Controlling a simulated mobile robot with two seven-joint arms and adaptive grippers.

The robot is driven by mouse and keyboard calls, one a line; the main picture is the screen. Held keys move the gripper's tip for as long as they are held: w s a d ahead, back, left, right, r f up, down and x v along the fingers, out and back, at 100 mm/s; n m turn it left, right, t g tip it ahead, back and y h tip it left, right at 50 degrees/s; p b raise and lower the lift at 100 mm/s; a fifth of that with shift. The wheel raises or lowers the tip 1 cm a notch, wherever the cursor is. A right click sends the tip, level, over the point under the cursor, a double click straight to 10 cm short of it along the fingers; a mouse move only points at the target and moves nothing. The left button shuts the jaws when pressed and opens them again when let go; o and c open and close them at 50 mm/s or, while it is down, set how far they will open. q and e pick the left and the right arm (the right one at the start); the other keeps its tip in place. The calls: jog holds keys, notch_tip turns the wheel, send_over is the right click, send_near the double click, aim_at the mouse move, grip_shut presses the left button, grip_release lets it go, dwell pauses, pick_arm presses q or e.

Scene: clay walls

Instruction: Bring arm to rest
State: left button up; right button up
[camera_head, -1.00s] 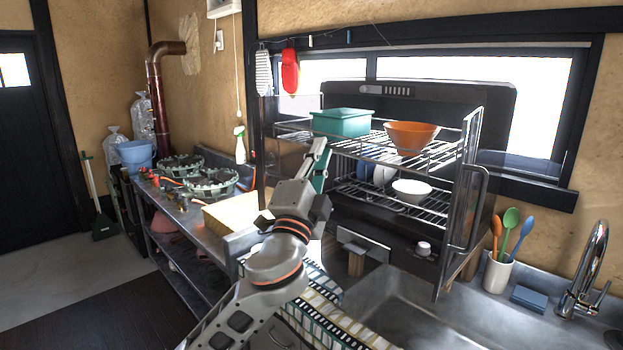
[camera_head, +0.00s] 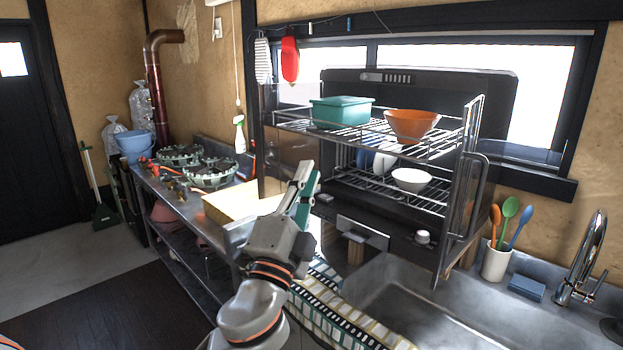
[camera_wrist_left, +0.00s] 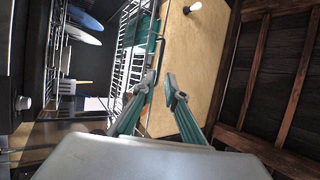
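My left gripper (camera_head: 305,187) is in front of the dish rack's left side and above the counter, pointing up. In the left wrist view its two green-and-grey fingers (camera_wrist_left: 160,85) lean towards each other with a gap between the tips. Nothing is between them. The left arm comes up from the bottom of the head view. My right gripper is in neither view.
A two-level wire dish rack (camera_head: 457,150) holds a teal tub (camera_head: 341,111), an orange bowl (camera_head: 411,125) and a white bowl (camera_head: 411,180). A steel sink (camera_head: 400,290) and faucet (camera_head: 585,255) are at the right. A patterned cloth (camera_head: 335,307) lies beside the arm.

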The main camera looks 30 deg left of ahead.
pick_arm(q)
jog(key=d+f+n+g+h, duration=0.1)
jog(key=d+f+g+h, duration=0.15)
jog(key=f, duration=1.25)
jog(key=d+f+n+g+h, duration=0.15)
jog(key=f+g, duration=0.25)
jog(key=f, duration=1.1)
jog(key=s+d+f+n+g+h, duration=0.1)
jog(key=s+f+n+g, duration=0.2)
jog(key=s+f, duration=0.7)
jog(key=s+d+f+n+g, duration=0.1)
jog(key=s+f+n+g, duration=0.2)
jog(key=s+f, duration=0.7)
notch_tip(320, 180, down, 8)
jog(key=shift+s+r+n+h, duration=0.1)
jog(key=shift+s+n+h, duration=0.15)
jog(key=shift+n+h, duration=0.2)
jog(key=shift+g, duration=0.25)
